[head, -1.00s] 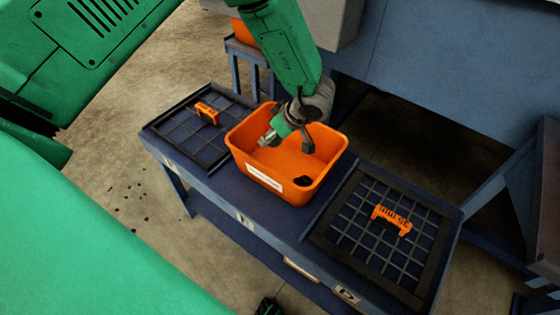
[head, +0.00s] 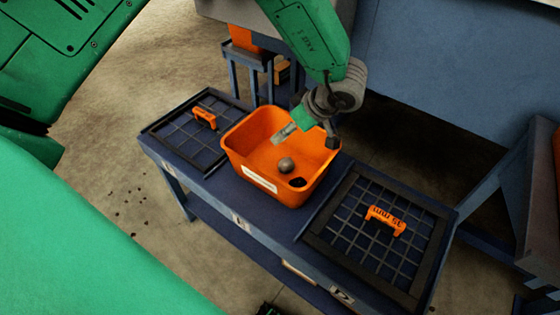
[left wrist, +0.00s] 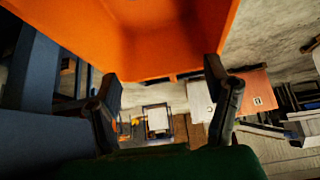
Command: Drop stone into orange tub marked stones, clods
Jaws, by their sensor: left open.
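The orange tub (head: 235,150) with a white label (head: 260,180) stands on the blue bench in the head view; the label is too small to read. A round grey stone (head: 286,165) lies inside it on the floor of the tub. A dark lump (head: 297,182) lies beside the stone, nearer the front wall. My left gripper (head: 311,132) is above the right rear part of the tub, open and apart from the stone. In the left wrist view the jaws (left wrist: 162,80) are spread and empty, with the tub's orange wall (left wrist: 150,50) behind them. My right gripper is not in view.
The blue bench (head: 215,190) carries all three. A blue machine frame (head: 450,70) stands behind.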

